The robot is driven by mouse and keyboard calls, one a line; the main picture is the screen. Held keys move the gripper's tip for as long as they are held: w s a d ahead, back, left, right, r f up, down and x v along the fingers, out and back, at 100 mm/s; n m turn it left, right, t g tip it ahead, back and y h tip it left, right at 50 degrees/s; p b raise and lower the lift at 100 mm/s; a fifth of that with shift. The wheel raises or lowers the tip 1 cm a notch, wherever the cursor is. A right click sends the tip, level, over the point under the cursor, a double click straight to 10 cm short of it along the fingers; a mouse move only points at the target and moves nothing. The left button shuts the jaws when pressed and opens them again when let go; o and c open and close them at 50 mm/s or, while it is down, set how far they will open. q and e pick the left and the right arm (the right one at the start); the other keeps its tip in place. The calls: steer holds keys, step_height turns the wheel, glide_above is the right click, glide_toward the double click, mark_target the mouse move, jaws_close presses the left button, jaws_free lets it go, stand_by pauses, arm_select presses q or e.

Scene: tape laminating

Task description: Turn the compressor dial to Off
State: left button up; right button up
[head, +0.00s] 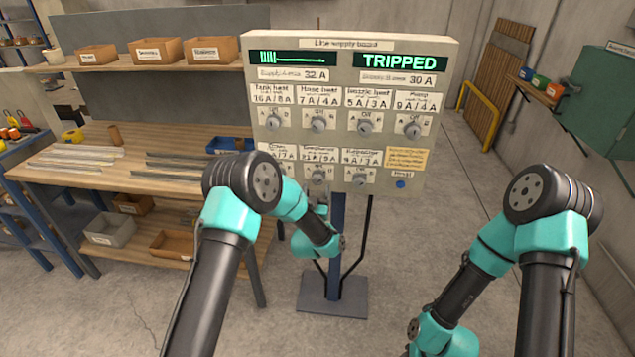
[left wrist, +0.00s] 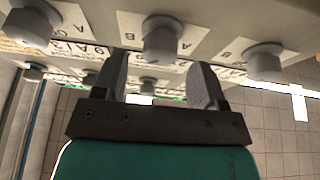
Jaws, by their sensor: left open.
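The grey supply board (head: 452,70) carries two rows of grey dials marked A, Off and B. The lower row has a right dial (head: 360,182), a middle dial (head: 318,177) and a partly hidden left one. Their small labels are too blurred to tell surely which is the compressor; dial settings are unclear too. My left gripper (head: 320,207) is just below the board's lower edge, near the middle dial. In the left wrist view its two fingers (left wrist: 158,82) are open and empty, with one dial (left wrist: 162,40) ahead, roughly between them. My right gripper is out of view.
The board's right display reads TRIPPED (head: 401,62). A blue button (head: 401,184) sits at lower right. The board stands on a post with a base plate (head: 332,292). A wooden workbench (head: 75,172) with metal strips is at left. Floor right of the post is clear.

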mark_target(317, 183)
arm_select(q)
steer(key=shift+x, duration=1.8)
steer(key=shift+c, duration=0.5)
steer(key=c, duration=0.8)
